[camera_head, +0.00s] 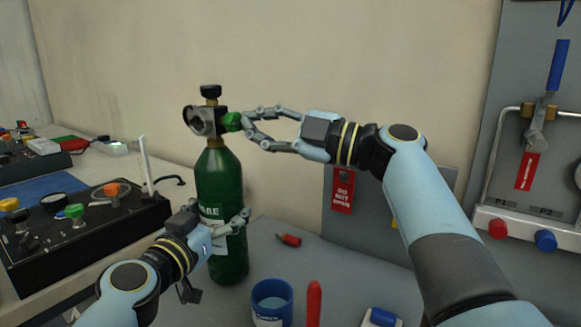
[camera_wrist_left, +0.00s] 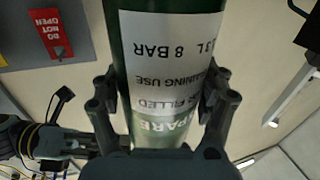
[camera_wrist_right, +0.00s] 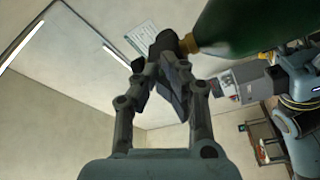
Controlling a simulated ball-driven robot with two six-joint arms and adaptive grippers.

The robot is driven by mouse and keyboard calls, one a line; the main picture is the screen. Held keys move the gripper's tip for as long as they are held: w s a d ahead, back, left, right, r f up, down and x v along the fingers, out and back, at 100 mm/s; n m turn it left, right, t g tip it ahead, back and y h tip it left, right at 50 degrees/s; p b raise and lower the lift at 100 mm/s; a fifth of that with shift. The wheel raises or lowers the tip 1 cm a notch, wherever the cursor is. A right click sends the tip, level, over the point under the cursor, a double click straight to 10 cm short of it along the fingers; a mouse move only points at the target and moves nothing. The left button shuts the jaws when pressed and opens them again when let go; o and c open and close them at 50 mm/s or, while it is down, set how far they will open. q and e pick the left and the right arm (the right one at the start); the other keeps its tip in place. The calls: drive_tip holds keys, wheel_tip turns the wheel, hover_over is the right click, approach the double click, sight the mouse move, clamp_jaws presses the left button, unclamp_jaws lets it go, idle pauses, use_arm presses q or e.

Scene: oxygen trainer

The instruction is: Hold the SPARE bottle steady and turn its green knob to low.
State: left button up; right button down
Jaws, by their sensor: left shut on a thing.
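The green SPARE bottle (camera_head: 218,178) stands upright on the grey table, with a regulator (camera_head: 208,120) on top. Its green knob (camera_head: 231,121) sticks out to the right of the regulator. My left gripper (camera_head: 225,222) is shut on the bottle's lower body, one finger on each side of the white label (camera_wrist_left: 172,60). My right gripper (camera_head: 244,120) is level with the knob, fingertips right at its outer end; the fingers also show in the right wrist view (camera_wrist_right: 165,88). Whether they touch the knob is unclear, and the knob is hidden there.
A black control panel (camera_head: 85,225) with coloured knobs stands at left. A blue cup (camera_head: 272,302), a red marker-like stick (camera_head: 313,302) and a small red item (camera_head: 289,240) are on the table. A wall panel with a blue-handled valve (camera_head: 558,65) is at right.

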drive_tip(key=shift+s+a+f, duration=0.25)
drive_tip(key=shift+f, duration=0.2)
drive_tip(key=shift+s+a+f, duration=0.15)
drive_tip(key=shift+s+f, duration=0.05)
drive_tip(key=shift+f, duration=0.05)
drive_tip(key=shift+s+f, duration=0.1)
drive_tip(key=shift+f, duration=0.1)
drive_tip(key=v, duration=0.6)
drive_tip(key=shift+s+r, duration=0.2)
drive_tip(key=shift+r, duration=0.1)
